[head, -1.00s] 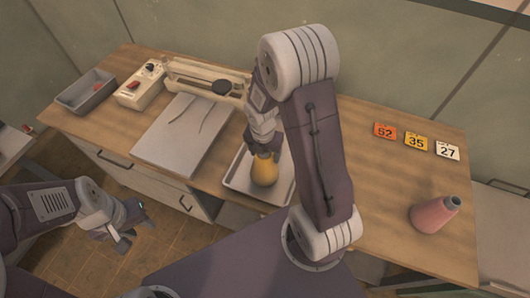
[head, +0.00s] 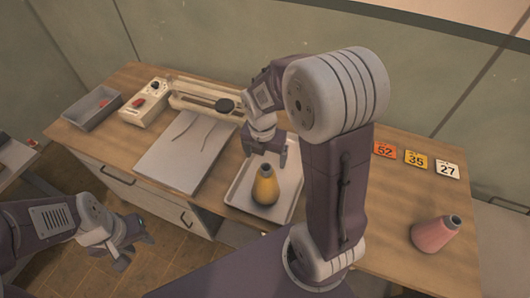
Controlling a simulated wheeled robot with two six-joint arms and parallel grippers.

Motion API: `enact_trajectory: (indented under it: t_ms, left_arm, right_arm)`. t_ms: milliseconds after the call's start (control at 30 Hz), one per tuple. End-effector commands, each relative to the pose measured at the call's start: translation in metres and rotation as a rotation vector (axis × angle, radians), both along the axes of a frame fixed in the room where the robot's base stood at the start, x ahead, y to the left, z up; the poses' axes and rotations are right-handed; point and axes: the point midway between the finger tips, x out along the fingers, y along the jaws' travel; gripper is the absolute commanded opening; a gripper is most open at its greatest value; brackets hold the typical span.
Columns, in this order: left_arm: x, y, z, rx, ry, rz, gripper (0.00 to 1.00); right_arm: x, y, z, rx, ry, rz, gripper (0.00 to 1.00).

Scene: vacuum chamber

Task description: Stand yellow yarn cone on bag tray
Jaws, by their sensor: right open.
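The yellow yarn cone (head: 265,186) stands upright on the light grey bag tray (head: 238,194), near the middle of the wooden bench. My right gripper (head: 265,152) is open and empty, above and behind the cone and apart from it. My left gripper (head: 128,246) hangs low at the left, in front of the bench and over the floor, far from the cone. Its finger gap is too small to judge.
A pink yarn cone (head: 435,234) stands at the right end of the bench. Number cards, such as the orange one (head: 385,150), lie behind it. A pale board (head: 183,157), heat sealer (head: 205,97), switch box (head: 146,103) and grey bin (head: 92,108) fill the left side.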

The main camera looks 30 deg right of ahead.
Motion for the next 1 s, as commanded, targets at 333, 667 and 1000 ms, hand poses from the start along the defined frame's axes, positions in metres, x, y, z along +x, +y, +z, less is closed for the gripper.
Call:
enact_trajectory:
  t_ms: [333,667,1000]
  left_arm:
    - [0.000,0.000,0.001,0.000,0.000,0.000,0.36]
    - [0.000,0.000,0.001,0.000,0.000,0.000,0.36]
    - [0.000,0.000,0.001,0.000,0.000,0.000,0.36]
  right_arm:
    - [-0.004,0.003,0.012,0.009,-0.006,-0.061,0.89]
    - [-0.045,0.028,-0.008,0.167,-0.077,-1.248,0.89]
    - [-0.077,0.042,-0.022,0.265,-0.094,-2.230,0.89]
